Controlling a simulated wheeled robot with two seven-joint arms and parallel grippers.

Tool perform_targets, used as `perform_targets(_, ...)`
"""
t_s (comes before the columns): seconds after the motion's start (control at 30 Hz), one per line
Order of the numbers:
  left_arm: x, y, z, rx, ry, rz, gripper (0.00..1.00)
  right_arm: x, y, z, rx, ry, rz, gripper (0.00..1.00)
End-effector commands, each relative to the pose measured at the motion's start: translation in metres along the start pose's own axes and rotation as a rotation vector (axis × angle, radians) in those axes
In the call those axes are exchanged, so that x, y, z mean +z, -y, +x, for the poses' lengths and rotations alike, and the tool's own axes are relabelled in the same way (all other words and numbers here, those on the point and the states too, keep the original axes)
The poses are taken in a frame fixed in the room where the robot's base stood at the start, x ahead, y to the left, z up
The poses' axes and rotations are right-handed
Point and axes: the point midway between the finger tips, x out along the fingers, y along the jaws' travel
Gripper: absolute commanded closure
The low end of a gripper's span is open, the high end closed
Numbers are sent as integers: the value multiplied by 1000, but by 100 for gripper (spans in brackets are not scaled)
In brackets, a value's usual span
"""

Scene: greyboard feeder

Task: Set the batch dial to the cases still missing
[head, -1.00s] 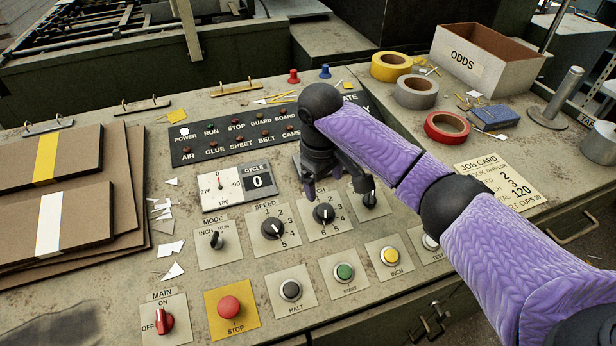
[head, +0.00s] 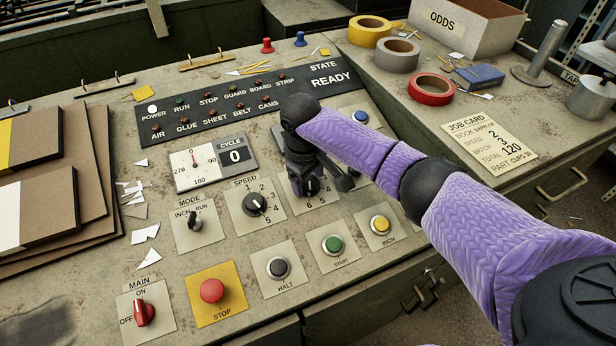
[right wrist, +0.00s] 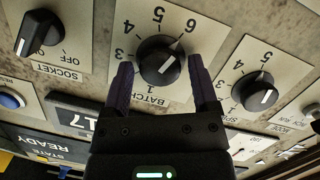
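The batch dial (right wrist: 162,62) is a round black knob with a white pointer mark on a beige plate with numbers. In the right wrist view its mark points toward the 6. In the head view the batch dial (head: 311,188) is partly hidden by my right gripper (head: 320,187). In the right wrist view my right gripper (right wrist: 160,66) is open, with one finger on each side of the knob and small gaps showing. The job card (head: 487,142) lists speed 2, batch 3, total 120. My left gripper is not in view.
The speed dial (head: 255,204) sits left of the batch dial. Start (head: 333,245), inch (head: 380,225) and halt (head: 278,267) buttons lie in front, with a red stop button (head: 212,290). The cycle counter (head: 235,156) reads 0; the state panel (head: 331,79) reads READY.

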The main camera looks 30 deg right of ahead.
Motion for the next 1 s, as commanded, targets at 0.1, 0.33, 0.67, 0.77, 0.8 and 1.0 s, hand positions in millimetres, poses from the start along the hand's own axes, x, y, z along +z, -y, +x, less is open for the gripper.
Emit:
perform_targets(0.1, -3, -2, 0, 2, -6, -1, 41, 0, 0, 0, 0, 0, 0, 52)
perform_targets(0.33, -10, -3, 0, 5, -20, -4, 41, 0, 0, 0, 0, 0, 0, 100)
perform_targets(0.67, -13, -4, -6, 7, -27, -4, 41, 0, 0, -2, 10, 1, -41, 100)
perform_targets(0.77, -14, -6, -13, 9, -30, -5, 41, 0, 1, -4, 21, 0, -91, 100)
perform_targets(0.8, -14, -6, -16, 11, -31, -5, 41, 0, 1, -4, 26, 0, -115, 100)
perform_targets(1.0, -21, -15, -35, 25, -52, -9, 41, 0, 2, -5, 64, 0, -279, 100)
